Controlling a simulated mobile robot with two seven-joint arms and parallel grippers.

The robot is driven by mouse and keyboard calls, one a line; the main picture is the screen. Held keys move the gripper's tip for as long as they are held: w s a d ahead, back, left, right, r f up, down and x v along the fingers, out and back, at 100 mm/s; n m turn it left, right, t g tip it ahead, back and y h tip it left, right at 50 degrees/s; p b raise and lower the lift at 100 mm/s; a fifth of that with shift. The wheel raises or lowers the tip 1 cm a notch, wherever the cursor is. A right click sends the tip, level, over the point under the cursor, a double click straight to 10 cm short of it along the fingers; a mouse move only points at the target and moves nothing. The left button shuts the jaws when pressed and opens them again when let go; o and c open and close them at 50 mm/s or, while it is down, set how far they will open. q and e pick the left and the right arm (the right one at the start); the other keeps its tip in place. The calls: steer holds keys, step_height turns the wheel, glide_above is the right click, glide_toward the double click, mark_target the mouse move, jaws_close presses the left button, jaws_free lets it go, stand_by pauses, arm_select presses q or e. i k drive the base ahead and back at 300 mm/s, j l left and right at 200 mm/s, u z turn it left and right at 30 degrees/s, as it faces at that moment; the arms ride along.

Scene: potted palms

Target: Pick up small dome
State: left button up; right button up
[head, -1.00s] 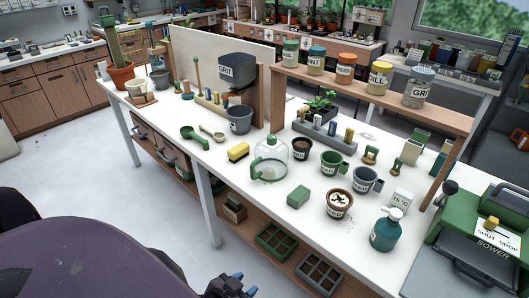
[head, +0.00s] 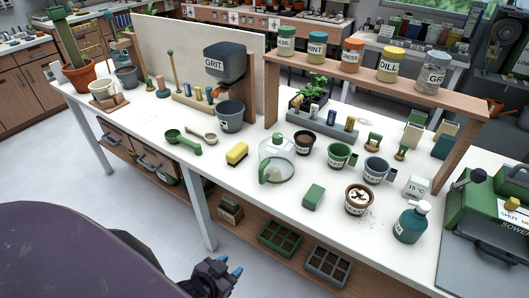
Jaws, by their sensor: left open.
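The small dome (head: 279,148), a clear bell-shaped cover with a green rim, stands on the white bench near its front edge, at the middle of the head view. It is upright and looks empty. My left gripper (head: 232,272) shows at the bottom of the view, dark with blue fingertips. It is open and empty, in front of and below the bench edge, well apart from the dome. My right gripper is not in view.
Near the dome are a yellow-topped sponge (head: 237,153), a green block (head: 313,196), a brown pot (head: 304,142) and a green mug (head: 341,157). A teal pump bottle (head: 411,222) stands farther right. Seed trays (head: 281,240) sit on the lower shelf.

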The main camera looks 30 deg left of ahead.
mark_target(276, 163)
steer(key=j, duration=0.85)
steer(key=k+j, duration=0.1)
steer(key=j, duration=0.8)
steer(key=i+z, duration=0.05)
